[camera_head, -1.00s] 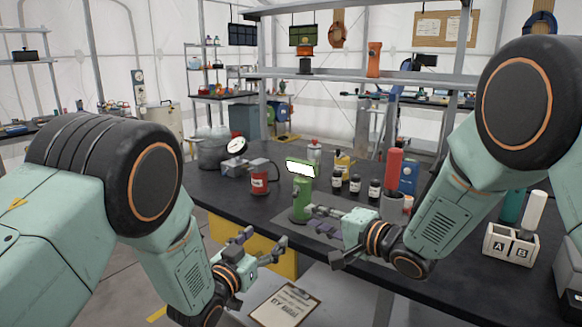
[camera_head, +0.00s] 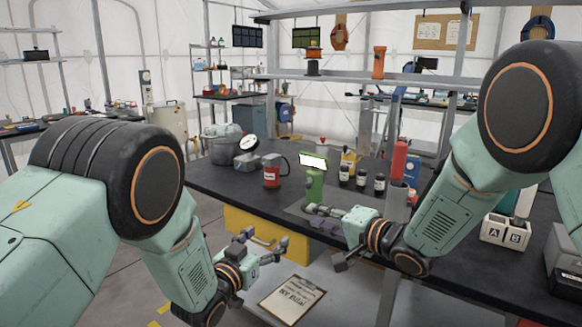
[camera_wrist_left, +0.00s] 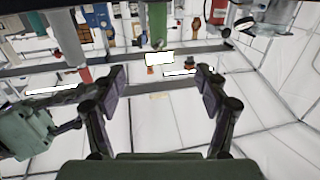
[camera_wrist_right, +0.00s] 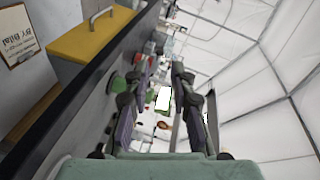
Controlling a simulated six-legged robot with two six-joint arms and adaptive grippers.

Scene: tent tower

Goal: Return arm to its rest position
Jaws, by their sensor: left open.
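My left gripper (camera_head: 265,243) hangs in front of the bench, near its front edge, open and empty. Its two fingers stand wide apart in the left wrist view (camera_wrist_left: 160,88). My right gripper (camera_head: 327,236) is by the bench's front edge, just in front of a green device with a bright white screen (camera_head: 315,183). Its fingers are apart in the right wrist view (camera_wrist_right: 158,85), and the white screen (camera_wrist_right: 163,98) shows between them. I see nothing held in either gripper.
The dark bench (camera_head: 225,183) carries a red can (camera_head: 271,176), a gauge (camera_head: 248,143), several small dark bottles and a white A/B box (camera_head: 505,231). A yellow drawer (camera_head: 250,232) is under the bench edge. A clipboard (camera_head: 292,298) lies below. Open floor is at the left.

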